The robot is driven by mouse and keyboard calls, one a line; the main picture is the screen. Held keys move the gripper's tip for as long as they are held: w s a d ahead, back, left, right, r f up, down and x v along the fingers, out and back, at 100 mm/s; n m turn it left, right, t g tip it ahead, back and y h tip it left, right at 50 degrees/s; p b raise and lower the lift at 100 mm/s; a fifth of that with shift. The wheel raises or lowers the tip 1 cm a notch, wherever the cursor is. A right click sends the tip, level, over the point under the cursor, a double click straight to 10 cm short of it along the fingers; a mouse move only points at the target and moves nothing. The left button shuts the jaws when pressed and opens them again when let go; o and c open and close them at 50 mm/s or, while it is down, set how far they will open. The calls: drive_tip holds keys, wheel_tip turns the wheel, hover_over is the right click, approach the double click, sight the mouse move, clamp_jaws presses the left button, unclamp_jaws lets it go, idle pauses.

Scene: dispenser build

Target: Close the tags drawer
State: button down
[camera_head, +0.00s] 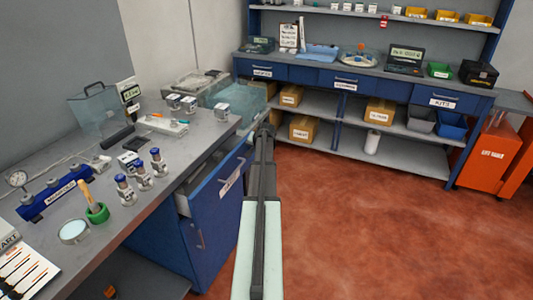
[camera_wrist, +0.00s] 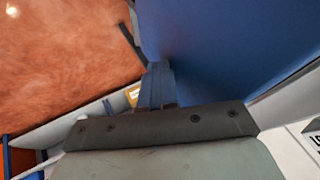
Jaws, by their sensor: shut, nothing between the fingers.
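A blue drawer stands partly open from the left bench, with its front (camera_head: 215,190) facing the aisle. A white label (camera_head: 231,179) sits on that front, too small to read, so I cannot confirm it is the tags drawer. The drawer's grey inside shows between the front and the bench. My gripper (camera_head: 267,131) is shut and empty, to the right of the drawer front on the aisle side. In the wrist view, my gripper's fingers (camera_wrist: 158,82) lie against or just before a large blue panel (camera_wrist: 230,45); I cannot tell whether they touch it.
A back bench (camera_head: 345,88) with blue drawers runs across the far side. An orange cabinet (camera_head: 487,155) stands at right. The red floor (camera_head: 370,220) is clear.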

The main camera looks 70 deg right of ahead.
drive_tip(key=shift+w, duration=1.8)
approach(243, 156)
drive_tip(key=x, duration=0.9)
drive_tip(key=shift+w, duration=0.75)
